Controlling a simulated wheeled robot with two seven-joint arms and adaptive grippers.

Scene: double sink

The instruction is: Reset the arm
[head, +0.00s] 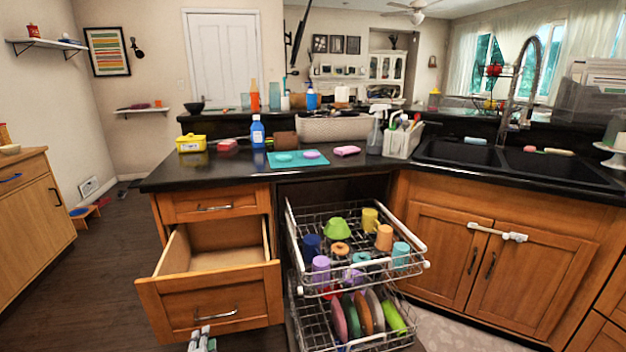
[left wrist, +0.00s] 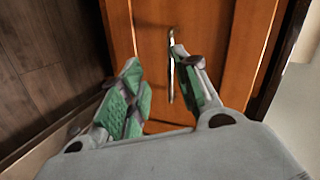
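My left gripper (head: 201,340) shows at the bottom edge of the head view, just below the front of an open drawer (head: 215,307). In the left wrist view its two green-padded fingers (left wrist: 152,92) are apart with nothing between them. A metal drawer handle (left wrist: 172,65) on an orange-brown wooden front (left wrist: 200,35) lies beyond the fingertips. The right finger overlaps or lies close to the handle in that view; I cannot tell whether they touch. My right gripper shows in neither view.
The open drawer looks empty. To its right, the dishwasher's upper rack (head: 349,268) and lower rack (head: 365,347) are pulled out with cups, bowls and plates. A black counter (head: 225,178) with a double sink (head: 515,162) stands behind. The dark wood floor (head: 95,285) at left is mostly clear.

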